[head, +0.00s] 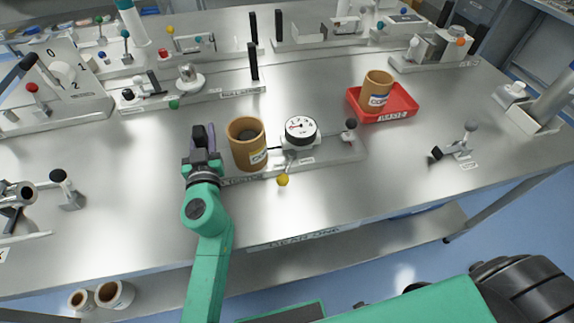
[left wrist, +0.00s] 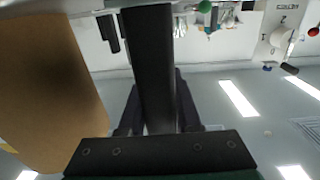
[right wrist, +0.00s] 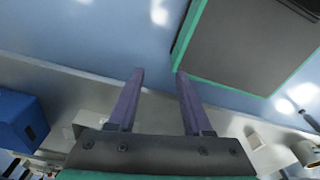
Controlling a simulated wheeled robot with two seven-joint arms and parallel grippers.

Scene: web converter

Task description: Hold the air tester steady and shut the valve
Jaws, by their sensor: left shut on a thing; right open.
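The air tester (head: 320,155) is a grey plate with a round white dial gauge (head: 300,130) near the middle of the bench. A brown core (head: 247,150) stands on its left part. A lever with a yellow knob (head: 283,180) sticks out at its front, below the gauge. A black-knobbed part (head: 350,125) stands at its right end. My left gripper (head: 203,140) is shut on a dark upright handle (left wrist: 150,70) at the tester's left end, beside the core. My right gripper (right wrist: 160,85) is open and empty, over the floor; its fingers are outside the head view.
A red tray (head: 410,112) with another brown core (head: 377,88) stands behind and right of the tester. A small black-handled lever (head: 455,150) is further right. Other fixtures line the back. The bench front right of the tester is clear. My right arm crosses the lower right.

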